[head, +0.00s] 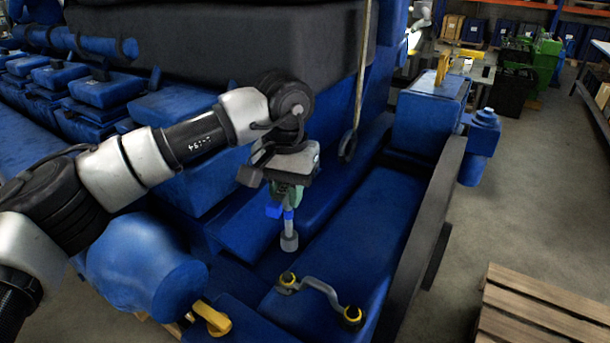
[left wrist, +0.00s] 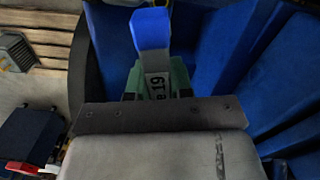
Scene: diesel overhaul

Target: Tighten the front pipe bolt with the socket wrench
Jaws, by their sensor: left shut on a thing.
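My left gripper (head: 284,192) is shut on the socket wrench (head: 289,240), which hangs socket down. Its blue handle (left wrist: 150,28) and grey shaft marked "19" show between the green fingertips in the left wrist view. A short grey pipe (head: 322,289) lies on the blue engine bed, with a yellow-ringed bolt at each end. The socket hangs just above and behind the left-hand bolt (head: 288,280) in the picture, apart from it. The other bolt (head: 352,317) is nearer and to the right. My right gripper is not in view.
The blue engine block (head: 340,200) stands close behind the wrench. A dark rail (head: 425,235) runs along the right side of the bed. A yellow handle (head: 211,318) is at the lower left. A wooden pallet (head: 545,310) lies on the floor at right.

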